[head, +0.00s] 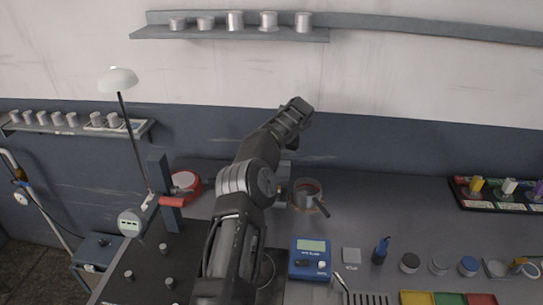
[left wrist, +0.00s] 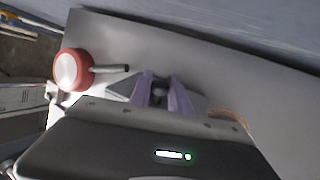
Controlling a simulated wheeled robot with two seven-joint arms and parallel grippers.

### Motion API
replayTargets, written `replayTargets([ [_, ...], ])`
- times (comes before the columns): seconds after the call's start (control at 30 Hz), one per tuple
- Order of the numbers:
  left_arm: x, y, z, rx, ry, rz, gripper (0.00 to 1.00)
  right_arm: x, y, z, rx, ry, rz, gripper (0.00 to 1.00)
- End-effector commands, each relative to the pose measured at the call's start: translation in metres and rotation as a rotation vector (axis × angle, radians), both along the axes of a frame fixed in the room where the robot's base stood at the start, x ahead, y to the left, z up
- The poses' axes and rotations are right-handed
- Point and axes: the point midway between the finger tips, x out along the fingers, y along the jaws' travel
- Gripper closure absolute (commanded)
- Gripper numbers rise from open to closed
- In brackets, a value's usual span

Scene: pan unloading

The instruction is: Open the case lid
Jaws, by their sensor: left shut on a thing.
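My left arm reaches up through the middle of the head view, over the workbench, and hides its own fingertips there. In the left wrist view my left gripper (left wrist: 160,88) has its two purple fingers closed on a small dark part. A grey, angular piece (left wrist: 122,88) shows around and beside the fingers; it may be part of the case, but I cannot tell how far its lid is raised. In the head view my arm covers most of that spot. My right gripper is in neither view.
A copper-coloured pot (head: 306,190) stands close right. A blue meter (head: 311,259) sits in front. Bench right of the pot is clear.

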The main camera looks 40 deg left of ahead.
Motion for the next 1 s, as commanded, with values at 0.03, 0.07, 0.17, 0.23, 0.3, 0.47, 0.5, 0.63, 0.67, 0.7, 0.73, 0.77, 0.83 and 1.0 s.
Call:
replayTargets([
  [0.03, 0.0008, -0.0001, -0.0006, -0.001, 0.000, -0.002, 1.00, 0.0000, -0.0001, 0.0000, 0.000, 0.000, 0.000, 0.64],
  [0.07, 0.0007, 0.0000, -0.0006, -0.001, 0.001, -0.003, 1.00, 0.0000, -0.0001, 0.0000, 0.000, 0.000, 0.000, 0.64],
  [0.17, 0.0006, 0.0001, -0.0005, -0.001, 0.002, -0.003, 1.00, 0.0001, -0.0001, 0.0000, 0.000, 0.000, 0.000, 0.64],
  [0.23, 0.0006, 0.0000, -0.0005, -0.001, 0.001, -0.003, 1.00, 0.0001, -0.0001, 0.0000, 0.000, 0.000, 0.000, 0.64],
  [0.3, 0.0006, 0.0000, -0.0004, -0.001, 0.000, -0.002, 1.00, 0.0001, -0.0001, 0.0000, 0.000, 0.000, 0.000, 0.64],
  [0.47, 0.0005, 0.0001, -0.0003, 0.000, 0.001, -0.002, 0.68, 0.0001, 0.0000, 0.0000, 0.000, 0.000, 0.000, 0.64],
  [0.5, 0.0005, 0.0001, -0.0003, 0.000, 0.001, -0.002, 0.65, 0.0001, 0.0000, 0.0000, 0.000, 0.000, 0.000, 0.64],
  [0.63, 0.0003, 0.0001, -0.0002, -0.001, 0.002, -0.001, 0.57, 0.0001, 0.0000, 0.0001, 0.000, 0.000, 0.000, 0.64],
  [0.67, 0.0003, 0.0001, -0.0002, -0.001, 0.002, -0.001, 0.57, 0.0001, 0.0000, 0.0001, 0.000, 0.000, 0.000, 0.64],
  [0.7, 0.0002, 0.0001, -0.0001, -0.001, 0.001, -0.001, 0.57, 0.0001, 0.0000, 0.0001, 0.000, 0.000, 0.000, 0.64],
  [0.73, 0.0002, 0.0001, -0.0001, -0.001, 0.001, -0.001, 0.57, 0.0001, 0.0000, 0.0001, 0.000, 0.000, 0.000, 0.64],
  [0.77, 0.0002, 0.0001, -0.0001, -0.001, 0.001, -0.001, 0.57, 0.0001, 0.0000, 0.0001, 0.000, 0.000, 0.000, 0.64],
  [0.83, 0.0002, 0.0001, 0.0001, -0.001, 0.001, -0.001, 0.57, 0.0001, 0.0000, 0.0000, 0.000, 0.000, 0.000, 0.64],
  [1.0, 0.0004, -0.0037, 0.0065, 0.000, 0.000, -0.001, 0.57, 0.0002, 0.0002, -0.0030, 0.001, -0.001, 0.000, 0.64],
])
